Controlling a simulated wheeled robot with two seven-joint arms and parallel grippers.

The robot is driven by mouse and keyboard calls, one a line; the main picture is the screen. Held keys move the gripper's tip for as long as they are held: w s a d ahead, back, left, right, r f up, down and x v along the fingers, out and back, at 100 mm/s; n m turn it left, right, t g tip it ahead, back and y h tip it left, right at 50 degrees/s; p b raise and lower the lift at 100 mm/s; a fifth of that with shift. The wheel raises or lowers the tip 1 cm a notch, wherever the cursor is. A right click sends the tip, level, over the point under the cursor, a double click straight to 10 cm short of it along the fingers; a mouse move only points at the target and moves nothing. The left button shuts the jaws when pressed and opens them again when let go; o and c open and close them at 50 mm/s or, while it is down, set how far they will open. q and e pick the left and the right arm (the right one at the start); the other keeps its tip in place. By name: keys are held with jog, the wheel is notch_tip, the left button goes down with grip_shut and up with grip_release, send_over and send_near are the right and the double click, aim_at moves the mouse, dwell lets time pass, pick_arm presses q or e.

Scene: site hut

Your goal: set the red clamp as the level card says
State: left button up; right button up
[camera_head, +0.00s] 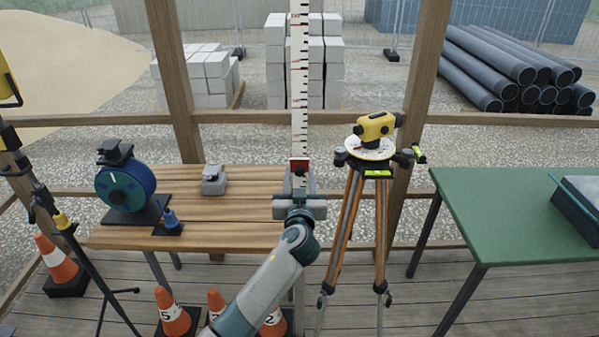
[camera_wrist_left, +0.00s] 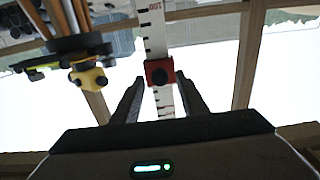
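The red clamp (camera_head: 299,165) sits on the tall white graduated staff (camera_head: 299,80), just above my left gripper (camera_head: 300,182). In the left wrist view the clamp (camera_wrist_left: 159,72) shows a dark round knob and sits across the staff (camera_wrist_left: 153,35). My left gripper's two fingers (camera_wrist_left: 160,82) are apart, one on each side of the clamp and staff, with small gaps; no grip shows. The yellow level (camera_head: 375,127) stands on a tripod to the right, above a white disc (camera_head: 371,149). I cannot make out the level card's writing. My right gripper is out of view.
A wooden bench (camera_head: 240,205) at left holds a blue reel (camera_head: 126,187) and a small grey block (camera_head: 214,180). A green table (camera_head: 510,212) stands at right. Orange cones (camera_head: 172,312) stand on the floor. The tripod legs (camera_head: 346,225) are close right of my left arm.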

pick_arm(q)
jog(key=shift+w, duration=0.35)
grip_shut()
jog(key=shift+r, duration=0.15)
